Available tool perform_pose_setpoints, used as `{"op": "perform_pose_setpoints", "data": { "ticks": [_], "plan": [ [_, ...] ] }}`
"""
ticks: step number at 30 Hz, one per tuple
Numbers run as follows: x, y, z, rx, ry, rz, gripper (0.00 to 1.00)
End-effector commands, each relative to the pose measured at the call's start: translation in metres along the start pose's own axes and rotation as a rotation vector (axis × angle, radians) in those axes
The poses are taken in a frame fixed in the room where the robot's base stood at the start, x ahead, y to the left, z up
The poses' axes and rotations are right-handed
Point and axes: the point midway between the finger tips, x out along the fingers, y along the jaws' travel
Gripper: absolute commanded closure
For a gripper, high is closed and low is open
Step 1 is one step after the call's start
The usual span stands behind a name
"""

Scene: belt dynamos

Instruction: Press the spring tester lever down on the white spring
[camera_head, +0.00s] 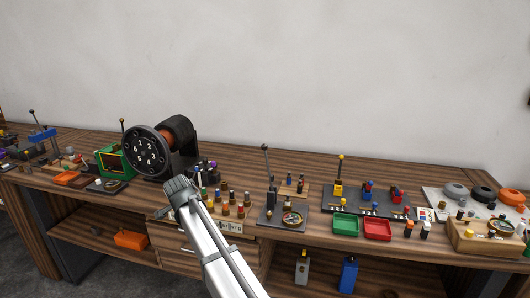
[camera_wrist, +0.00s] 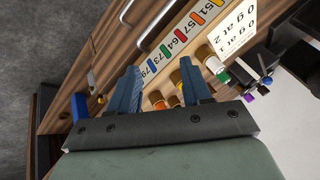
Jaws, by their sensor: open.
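My gripper (camera_head: 179,187) is in front of the bench's left-middle part, above its front edge. In the wrist view its two blue fingers (camera_wrist: 157,88) are apart, with nothing held between them. A dark stand with an upright black-knobbed lever (camera_head: 266,162) stands to the right of my gripper, with a round dial-like piece (camera_head: 292,218) on its base. It may be the spring tester, but I cannot tell for sure. Several short coloured cylinders (camera_head: 224,197) stand between my gripper and that stand. I cannot make out which is the white spring.
A black numbered disc machine (camera_head: 148,150) stands behind my gripper. A numbered strip (camera_wrist: 176,42) lies along the bench front. Green (camera_head: 346,224) and red (camera_head: 377,229) trays and a yellow-knobbed lever (camera_head: 340,170) are to the right. Free room is above the bench.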

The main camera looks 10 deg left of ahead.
Motion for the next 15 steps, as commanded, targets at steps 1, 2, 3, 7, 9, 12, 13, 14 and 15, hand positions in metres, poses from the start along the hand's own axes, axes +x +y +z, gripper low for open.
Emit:
{"op": "perform_pose_setpoints", "data": {
  "ticks": [1,2,3,7,9,12,13,14,15],
  "plan": [
    [-0.001,-0.001,-0.015,-0.027,0.072,0.014,0.52],
    [-0.002,-0.001,-0.025,-0.044,0.117,0.024,0.52],
    [-0.004,0.000,-0.038,-0.066,0.179,0.039,0.52],
    [-0.014,0.000,-0.078,-0.138,0.379,0.088,0.52],
    [-0.023,0.000,-0.098,-0.177,0.487,0.117,0.52],
    [-0.040,-0.001,-0.125,-0.228,0.641,0.160,0.52],
    [-0.045,-0.001,-0.132,-0.243,0.687,0.173,0.52],
    [-0.052,-0.002,-0.140,-0.259,0.733,0.187,0.52],
    [-0.060,-0.003,-0.149,-0.278,0.794,0.207,0.52]
  ]
}}
